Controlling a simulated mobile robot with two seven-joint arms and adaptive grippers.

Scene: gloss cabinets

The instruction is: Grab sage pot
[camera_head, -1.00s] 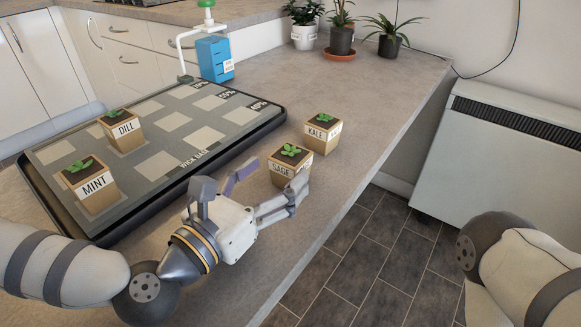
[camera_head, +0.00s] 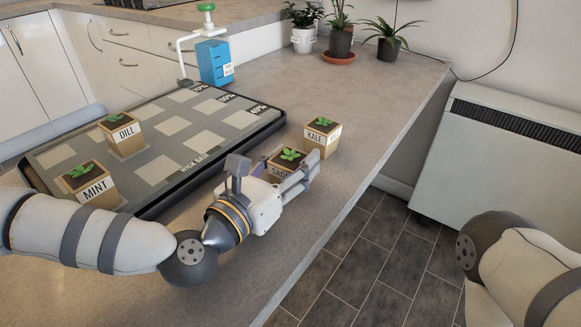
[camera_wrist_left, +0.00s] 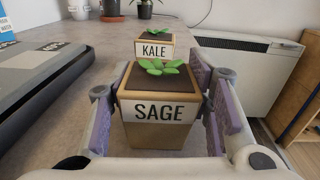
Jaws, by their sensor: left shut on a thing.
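The sage pot (camera_head: 285,163) is a tan square pot with dark soil, a green seedling and a white SAGE label. It stands on the counter and is partly hidden by my left gripper (camera_head: 290,172) in the head view. In the left wrist view the sage pot (camera_wrist_left: 160,112) is upright between the two fingers of my left gripper (camera_wrist_left: 163,115), which is shut on its sides. My right gripper is not in view; only part of my right arm shows at the lower right.
The kale pot (camera_head: 322,134) stands just beyond the sage pot. The dill pot (camera_head: 122,134) and mint pot (camera_head: 92,186) are on the dark tray (camera_head: 205,143). A blue box (camera_head: 214,62) and potted plants stand farther back. The counter (camera_head: 375,120) ends at the right.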

